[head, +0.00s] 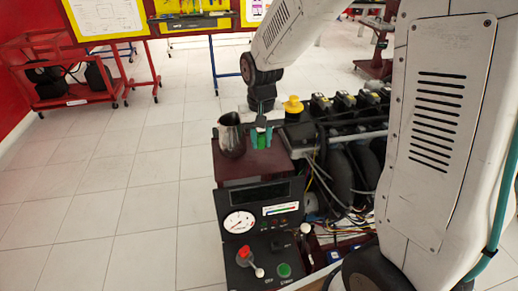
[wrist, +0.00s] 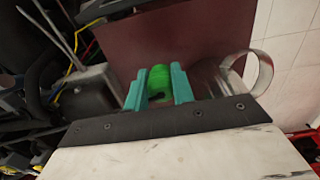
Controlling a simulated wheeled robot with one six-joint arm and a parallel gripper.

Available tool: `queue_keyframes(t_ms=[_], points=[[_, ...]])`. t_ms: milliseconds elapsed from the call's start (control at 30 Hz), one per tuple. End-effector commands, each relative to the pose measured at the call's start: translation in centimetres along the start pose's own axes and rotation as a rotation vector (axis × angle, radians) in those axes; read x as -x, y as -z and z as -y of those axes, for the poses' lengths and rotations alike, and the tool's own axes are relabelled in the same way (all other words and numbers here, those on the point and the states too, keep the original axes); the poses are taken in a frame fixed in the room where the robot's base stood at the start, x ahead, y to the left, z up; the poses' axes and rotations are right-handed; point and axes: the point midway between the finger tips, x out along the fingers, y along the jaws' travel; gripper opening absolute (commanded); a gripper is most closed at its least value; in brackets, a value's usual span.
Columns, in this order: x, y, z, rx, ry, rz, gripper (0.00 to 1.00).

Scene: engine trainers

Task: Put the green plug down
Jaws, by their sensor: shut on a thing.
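The green plug (wrist: 160,82) is between the two teal fingers of my gripper (wrist: 159,88) in the wrist view. In the head view the green plug (head: 261,140) shows between the fingertips of my gripper (head: 260,136), which points down over the dark red platform (head: 278,166). My gripper is shut on the plug. Whether the plug's underside touches the platform cannot be told, as its lower end is hidden.
A metal pitcher (head: 231,135) stands on the platform close to the left of my gripper; its handle shows in the wrist view (wrist: 262,72). The engine (head: 345,130) with a yellow cap (head: 293,105) and loose wires is to the right. A gauge panel (head: 262,225) is in front.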

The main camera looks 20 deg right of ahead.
Motion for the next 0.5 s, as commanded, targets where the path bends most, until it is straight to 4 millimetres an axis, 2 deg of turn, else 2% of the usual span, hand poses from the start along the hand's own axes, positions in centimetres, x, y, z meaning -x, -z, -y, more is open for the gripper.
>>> queue_keyframes(t_ms=[300,500], points=[[-3.6,-0.1,0.1,0.001,-0.001,0.003,0.00],[-4.0,0.0,0.1,0.002,0.000,0.000,0.00]])
